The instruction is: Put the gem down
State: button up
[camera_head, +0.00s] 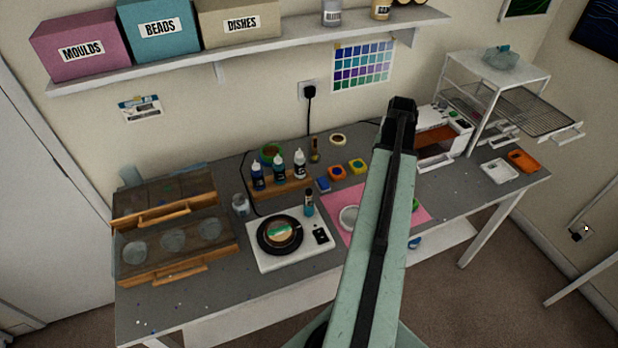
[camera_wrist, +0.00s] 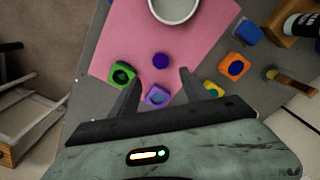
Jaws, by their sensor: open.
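A dark blue-purple round piece, which looks like the gem (camera_wrist: 161,61), lies on the pink mat (camera_wrist: 117,40) in the wrist view. My gripper (camera_wrist: 160,78) is open, with the piece just beyond and between its fingertips, apparently touching neither finger. A purple square mould with a pale blue middle (camera_wrist: 157,97) sits nearer, between the fingers as pictured. In the head view my own arm covers part of the pink mat (camera_head: 415,199) and hides the gripper and the piece.
A green mould (camera_wrist: 122,75) is left of the fingers; orange (camera_wrist: 227,71) and yellow (camera_wrist: 208,85) moulds are right. A white cup (camera_wrist: 175,10) stands on the mat. In the head view, a scale (camera_head: 258,262) stands left of the mat and a wire rack (camera_head: 520,100) at right.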

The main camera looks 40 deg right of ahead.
jog(key=w+a+n, duration=0.3)
jog(key=w+a, duration=0.6)
jog(key=a, duration=0.3)
jog(key=w+a+n, duration=0.3)
jog(key=w+a, duration=0.5)
jog(key=a, duration=0.5)
jog(key=w+a+n, duration=0.1)
jog(key=a+n, duration=0.1)
jog(key=a, duration=0.7)
jog(key=w+a+n, duration=0.1)
jog(key=a+n, duration=0.1)
jog(key=a, duration=0.7)
jog(key=w+a+n, duration=0.1)
jog(key=a+n, duration=0.1)
jog(key=a, duration=0.7)
jog(key=shift+a+n, duration=0.1)
jog(key=shift+n, duration=0.2)
jog(key=shift+s+a, duration=0.1)
jog(key=shift+a, duration=0.2)
